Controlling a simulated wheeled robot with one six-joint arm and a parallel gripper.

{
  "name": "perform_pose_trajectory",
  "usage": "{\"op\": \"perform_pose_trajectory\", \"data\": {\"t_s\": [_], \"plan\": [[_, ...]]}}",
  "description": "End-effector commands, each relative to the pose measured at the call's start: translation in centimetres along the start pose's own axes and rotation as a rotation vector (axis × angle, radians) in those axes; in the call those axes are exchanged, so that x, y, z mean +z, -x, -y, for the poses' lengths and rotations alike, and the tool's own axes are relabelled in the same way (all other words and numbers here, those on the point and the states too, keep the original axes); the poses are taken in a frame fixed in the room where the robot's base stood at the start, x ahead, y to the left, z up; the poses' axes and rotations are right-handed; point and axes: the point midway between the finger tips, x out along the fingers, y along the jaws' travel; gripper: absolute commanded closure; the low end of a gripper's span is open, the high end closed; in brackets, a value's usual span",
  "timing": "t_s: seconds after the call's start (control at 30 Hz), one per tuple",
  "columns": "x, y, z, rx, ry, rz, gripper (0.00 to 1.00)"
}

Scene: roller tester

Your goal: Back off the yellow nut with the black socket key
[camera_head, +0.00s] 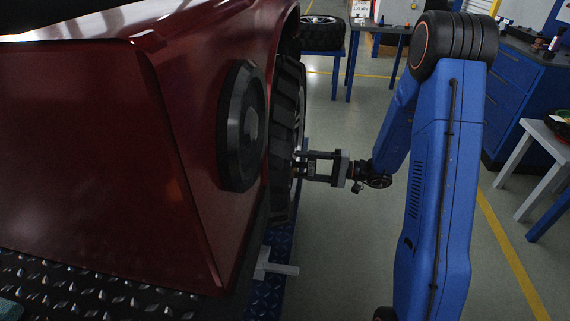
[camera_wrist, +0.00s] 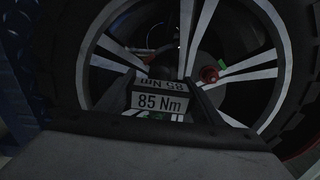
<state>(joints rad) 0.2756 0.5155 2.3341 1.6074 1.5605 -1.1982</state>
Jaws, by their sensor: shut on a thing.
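My gripper (camera_head: 304,167) is in front of the wheel, its fingers pointing at the rim. In the wrist view my gripper (camera_wrist: 160,90) is shut on a dark block-shaped tool with a white "85 Nm" label, which I take as the black socket key (camera_wrist: 160,102). The key's far end points toward the wheel hub. I cannot tell whether it touches a nut. The yellow nut is not clearly visible; the key and fingers cover part of the hub. A red nut (camera_wrist: 209,75) with a green mark beside it shows right of the hub.
The wheel (camera_head: 286,130) has silver spokes (camera_wrist: 108,46) and a black tyre. The dark red car body (camera_head: 110,150) fills the left. A blue tread-plate strip (camera_head: 268,290) runs below the wheel. A blue drawer cabinet (camera_head: 515,95) stands at right. The floor behind my arm is open.

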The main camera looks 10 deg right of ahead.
Motion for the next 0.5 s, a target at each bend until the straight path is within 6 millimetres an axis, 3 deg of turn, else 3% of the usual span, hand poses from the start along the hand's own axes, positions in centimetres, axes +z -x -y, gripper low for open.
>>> {"op": "perform_pose_trajectory", "data": {"t_s": [0.27,0.5], "plan": [[-0.02,0.00,0.03,0.000,0.025,0.000,0.93],[-0.03,0.00,0.00,0.000,0.250,0.000,0.93]]}}
